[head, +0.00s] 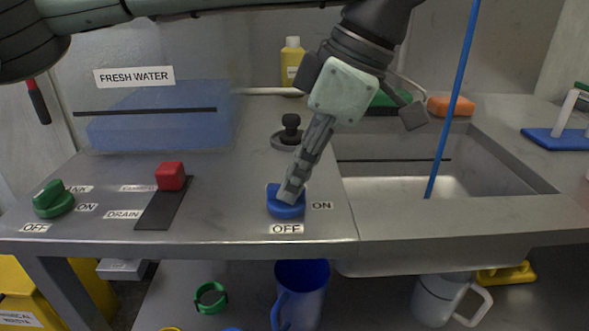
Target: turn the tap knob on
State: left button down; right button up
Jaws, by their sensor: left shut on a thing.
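The blue tap knob (286,208) sits on the steel counter left of the sink, with an ON label to its right and an OFF label below it. My left gripper (290,194) reaches down from above and is shut on the blue knob. Its fingers cover the knob's top, so which way the knob's grip points is hard to tell. My right gripper is out of view.
A green knob (53,200) and a red slider handle (170,177) are on the counter to the left. A black stopper-like piece (291,130) stands behind the gripper. A thin blue line (455,95) slants into the sink (400,187). Mugs stand on the shelf below.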

pick_arm(q)
jog(key=shift+w+n+g, duration=0.15)
jog(key=shift+n+g, duration=0.25)
jog(key=shift+n, duration=0.6)
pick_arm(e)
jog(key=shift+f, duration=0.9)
pick_arm(q)
jog(key=c, duration=1.6)
grip_release()
jog(key=shift+o, duration=0.2)
jog(key=shift+r, duration=0.15)
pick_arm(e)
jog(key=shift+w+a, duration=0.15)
pick_arm(q)
jog(key=v, duration=1.2)
